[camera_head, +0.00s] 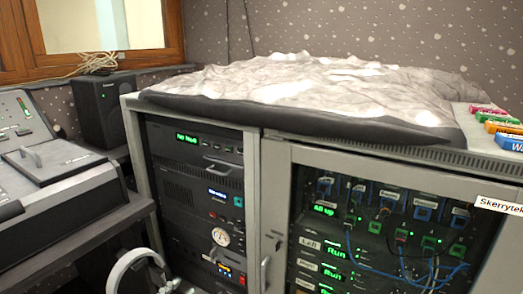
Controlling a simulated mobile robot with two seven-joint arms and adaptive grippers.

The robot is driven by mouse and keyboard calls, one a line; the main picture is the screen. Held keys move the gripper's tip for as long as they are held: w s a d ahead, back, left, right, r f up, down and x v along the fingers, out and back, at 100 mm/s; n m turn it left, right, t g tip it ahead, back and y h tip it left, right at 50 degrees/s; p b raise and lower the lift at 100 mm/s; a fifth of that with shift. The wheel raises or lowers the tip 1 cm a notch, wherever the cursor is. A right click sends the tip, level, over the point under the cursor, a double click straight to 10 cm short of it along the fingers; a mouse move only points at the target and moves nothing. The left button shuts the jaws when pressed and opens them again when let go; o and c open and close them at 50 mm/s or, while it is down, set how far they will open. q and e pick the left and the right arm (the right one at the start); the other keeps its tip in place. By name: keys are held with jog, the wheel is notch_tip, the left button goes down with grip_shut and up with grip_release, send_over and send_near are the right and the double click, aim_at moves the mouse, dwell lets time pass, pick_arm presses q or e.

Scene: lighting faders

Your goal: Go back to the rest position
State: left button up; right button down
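I see nothing held there. My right gripper is not in view.
A grey rack cabinet (272,200) with lit equipment and blue cables stands in front, a rumpled pale cover (300,80) on top. Coloured labelled blocks (500,128) lie at right. A black speaker (104,108) stands behind the console. A white curved band (135,262) shows low down.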

pick_arm(q)
jog(key=s+a+f+n+g+y, duration=0.2)
jog(key=s+a+f+y, duration=0.15)
jog(key=a+f, duration=0.3)
jog(key=s+a+f+n+g+y, duration=0.1)
jog(key=s+a+f+g+y, duration=0.15)
jog(key=a+f+y, duration=0.35)
jog(key=s+a+f+n+g+y, duration=0.1)
jog(key=s+a+f+g, duration=0.1)
jog(key=s+a+g, duration=0.35)
jog(key=s+a+f+n+g+y, duration=0.1)
jog(key=s+a+f+g, duration=0.1)
jog(key=s+a, duration=0.55)
jog(key=s+d+f+n+h, duration=0.1)
jog(key=s+d+f, duration=0.1)
jog(key=d, duration=0.7)
jog(key=s+d+f+n+h, duration=0.1)
jog(key=s+d+f+h, duration=0.1)
jog(key=d, duration=0.7)
jog(key=shift+f, duration=0.55)
